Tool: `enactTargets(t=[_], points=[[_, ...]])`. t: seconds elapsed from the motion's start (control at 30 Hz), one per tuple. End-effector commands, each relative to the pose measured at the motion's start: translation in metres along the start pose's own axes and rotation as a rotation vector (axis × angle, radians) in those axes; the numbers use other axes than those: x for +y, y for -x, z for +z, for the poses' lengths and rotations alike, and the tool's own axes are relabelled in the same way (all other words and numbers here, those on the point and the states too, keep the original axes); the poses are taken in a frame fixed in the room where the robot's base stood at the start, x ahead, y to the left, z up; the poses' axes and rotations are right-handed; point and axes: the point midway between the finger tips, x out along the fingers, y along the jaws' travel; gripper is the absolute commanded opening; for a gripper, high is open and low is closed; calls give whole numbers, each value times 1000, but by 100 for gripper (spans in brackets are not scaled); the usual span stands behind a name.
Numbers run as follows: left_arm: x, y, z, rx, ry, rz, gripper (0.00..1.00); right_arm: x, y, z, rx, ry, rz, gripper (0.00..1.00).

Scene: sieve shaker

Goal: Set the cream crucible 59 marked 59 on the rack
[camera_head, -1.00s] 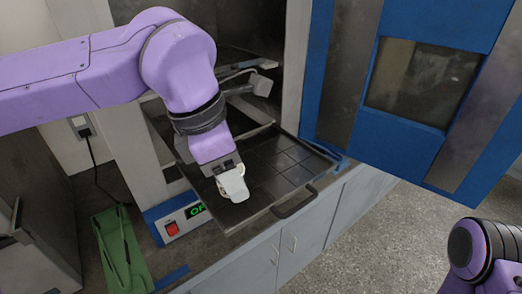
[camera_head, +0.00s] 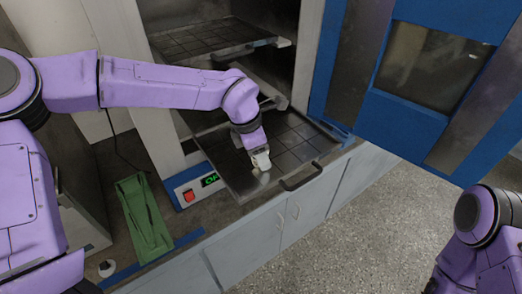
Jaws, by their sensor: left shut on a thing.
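The rack (camera_head: 232,179) is a dark, gridded shelf with a front handle, pulled out of the open cabinet. My left gripper (camera_head: 260,162) is over the rack's front part, behind the handle. It is shut on a small cream thing, seemingly the crucible (camera_head: 255,171), mostly hidden by the gripper. Its mark 59 cannot be read. I cannot tell whether the crucible touches the rack. Of my right arm only links show at the lower right; its gripper is out of view.
A second shelf (camera_head: 200,42) sits higher in the cabinet. The blue door (camera_head: 400,120) stands open at right. A green tray (camera_head: 146,222) and a small white round thing with a dark centre (camera_head: 107,268) are on the counter. A red switch (camera_head: 188,196) is beside the rack.

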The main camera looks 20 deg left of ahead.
Motion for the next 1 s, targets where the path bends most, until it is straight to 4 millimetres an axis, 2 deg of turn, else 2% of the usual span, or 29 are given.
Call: enactTargets(t=[0.27,0.3,0.33,0.37,0.6,0.73,0.87,1.0], points=[[0,-4,-1,-1,0,0,18,0,-2,1,0,0,0,43],[0,-2,-1,-1,0,0,62,0,-2,0,0,0,0,43],[0,-2,-1,-1,0,0,71,0,-1,0,0,0,0,43],[0,-2,-1,-1,0,0,76,0,-1,0,0,0,0,43],[0,-2,-1,0,0,0,76,0,-1,0,0,0,0,43],[0,7,0,-3,0,2,76,0,-2,1,0,0,0,43],[1,36,0,-7,0,4,76,-1,-8,3,0,0,0,43],[1,73,0,-5,1,4,76,-1,-14,6,0,0,0,43]])
